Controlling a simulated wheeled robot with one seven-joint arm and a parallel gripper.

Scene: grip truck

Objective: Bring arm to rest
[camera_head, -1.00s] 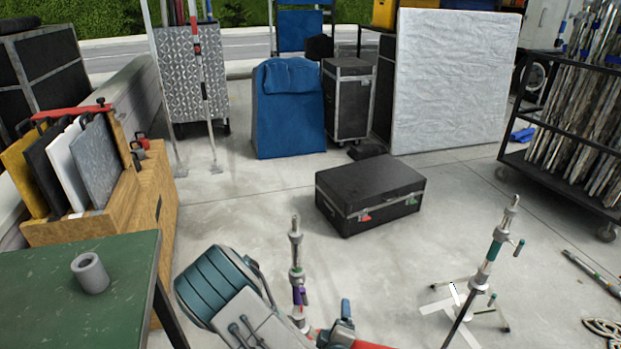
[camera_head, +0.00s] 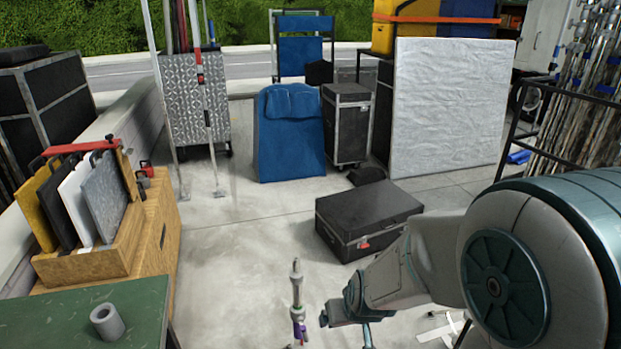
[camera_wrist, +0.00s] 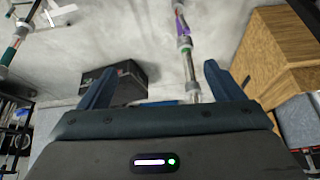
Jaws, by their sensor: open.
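My arm (camera_head: 430,265) reaches in from the right of the head view, with a large rounded joint close to the camera. My gripper (camera_wrist: 155,80) is open and empty in the wrist view, its two dark fingers wide apart. A metal light stand with a purple collar stands beside my arm's far end in the head view (camera_head: 298,300). In the wrist view its pole (camera_wrist: 187,55) shows beyond the fingers, nearer the right one; I cannot tell if it touches. My arm hides most of the other stand in the head view; its teal part shows in the wrist view (camera_wrist: 14,45).
A black case (camera_head: 365,215) lies on the floor beyond my arm. A green table (camera_head: 60,320) with a grey roll (camera_head: 107,322) and a wooden box (camera_head: 150,235) of boards are at left. A rack of poles (camera_head: 585,130) is at right. Floor at centre left is clear.

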